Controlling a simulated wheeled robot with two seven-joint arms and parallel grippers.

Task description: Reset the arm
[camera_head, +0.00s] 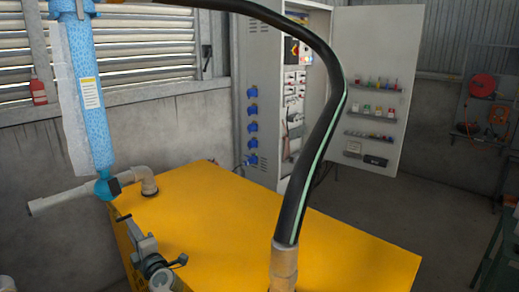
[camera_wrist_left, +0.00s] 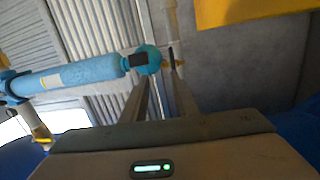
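My left gripper (camera_wrist_left: 160,74) shows in the left wrist view, its two dark fingers standing apart with nothing clearly held between them. Beyond the fingertips is the teal ball-shaped end (camera_wrist_left: 150,59) of a blue cylinder (camera_wrist_left: 72,77); whether the fingers touch it I cannot tell. In the head view the blue cylinder (camera_head: 85,80) stands upright at the left, its teal end (camera_head: 104,187) meeting a pale pipe (camera_head: 62,197). I cannot make out the left gripper clearly in the head view.
A yellow tank (camera_head: 240,222) fills the lower middle, with a grey valve-like fitting (camera_head: 145,245) at its near left edge. A thick black hose (camera_head: 323,125) with a green stripe arches up from it. An open cabinet (camera_head: 375,85) stands behind.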

